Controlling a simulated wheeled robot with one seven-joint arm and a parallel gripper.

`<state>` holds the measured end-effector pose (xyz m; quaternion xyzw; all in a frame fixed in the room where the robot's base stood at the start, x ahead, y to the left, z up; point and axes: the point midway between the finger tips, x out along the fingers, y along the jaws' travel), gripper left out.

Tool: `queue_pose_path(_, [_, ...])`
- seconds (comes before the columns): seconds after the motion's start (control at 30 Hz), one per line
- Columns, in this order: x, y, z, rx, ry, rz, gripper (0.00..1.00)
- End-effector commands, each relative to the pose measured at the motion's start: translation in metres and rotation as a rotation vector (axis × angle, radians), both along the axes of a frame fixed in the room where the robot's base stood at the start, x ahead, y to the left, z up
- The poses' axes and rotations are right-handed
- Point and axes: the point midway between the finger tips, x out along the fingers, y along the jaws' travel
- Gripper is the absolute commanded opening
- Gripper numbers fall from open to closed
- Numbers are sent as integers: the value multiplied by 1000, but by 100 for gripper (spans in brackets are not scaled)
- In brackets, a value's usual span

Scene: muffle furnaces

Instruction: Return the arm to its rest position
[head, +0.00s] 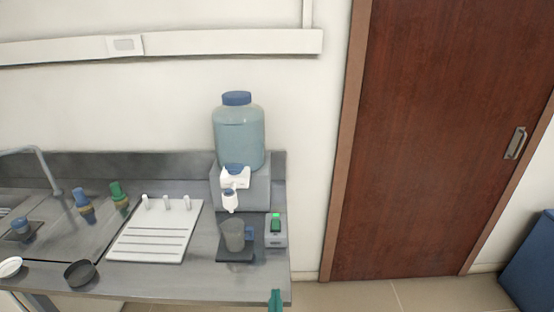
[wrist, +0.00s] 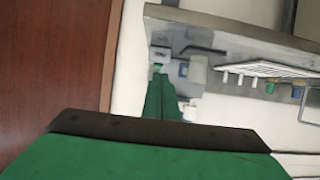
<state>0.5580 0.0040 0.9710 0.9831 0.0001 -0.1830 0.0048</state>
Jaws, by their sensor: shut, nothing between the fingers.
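My gripper (head: 275,300) shows in the head view only as a green tip at the bottom edge, in front of the right end of the steel bench (head: 270,284). In the wrist view my gripper (wrist: 161,96) has its green fingers together, with nothing held between them. The fingertips overlap the bench area in that picture; their distance from it is hard to tell. The rest of my arm is out of the head view.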

Motion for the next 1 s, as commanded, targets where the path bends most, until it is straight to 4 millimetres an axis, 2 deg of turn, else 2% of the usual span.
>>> queue_pose_path(0.17, [-20,-2,-26,-5,-2,1,0])
queue_pose_path(0.37, [-58,-4,-62,-11,-18,4,0])
queue_pose_path(0.7, [-143,-6,-106,-12,-55,8,0])
queue_pose_path(1.0, [-228,-5,-120,-6,-86,7,0])
